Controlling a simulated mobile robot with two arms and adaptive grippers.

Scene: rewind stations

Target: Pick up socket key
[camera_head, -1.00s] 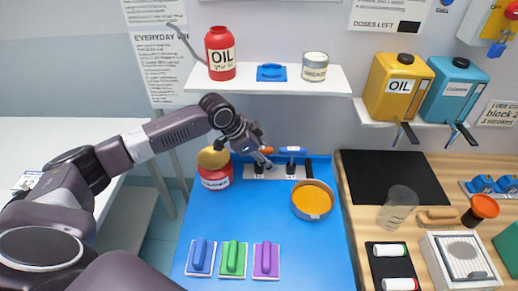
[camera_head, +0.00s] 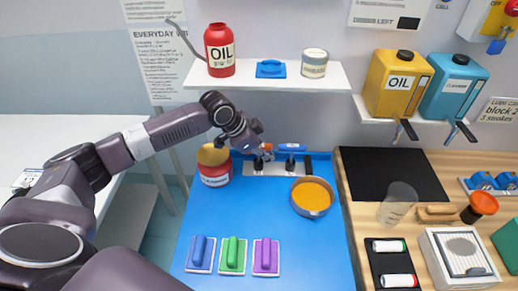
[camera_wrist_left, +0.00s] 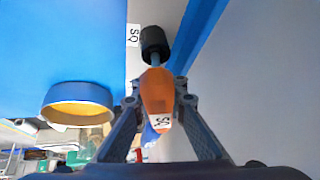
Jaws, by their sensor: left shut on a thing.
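An orange-handled key (camera_wrist_left: 158,90), marked SQ, lies between the fingers of my left gripper (camera_wrist_left: 156,98) in the left wrist view. The fingers are shut on its handle. A short metal shaft runs from the handle to a black holder (camera_wrist_left: 154,40) beside another SQ label. In the head view the left gripper (camera_head: 264,150) is at the back of the blue mat, with the orange handle (camera_head: 267,147) partly hidden by it. A blue-handled tool (camera_head: 291,147) stands just to the right in a second black holder (camera_head: 290,163). My right gripper is not in view.
A red can with a yellow top (camera_head: 213,167) stands close left of the gripper. An orange-filled round dish (camera_head: 312,196) is to the right. Blue, green and purple handled blocks (camera_head: 233,255) lie in front. A shelf (camera_head: 270,82) hangs above. The middle of the blue mat (camera_head: 240,210) is clear.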

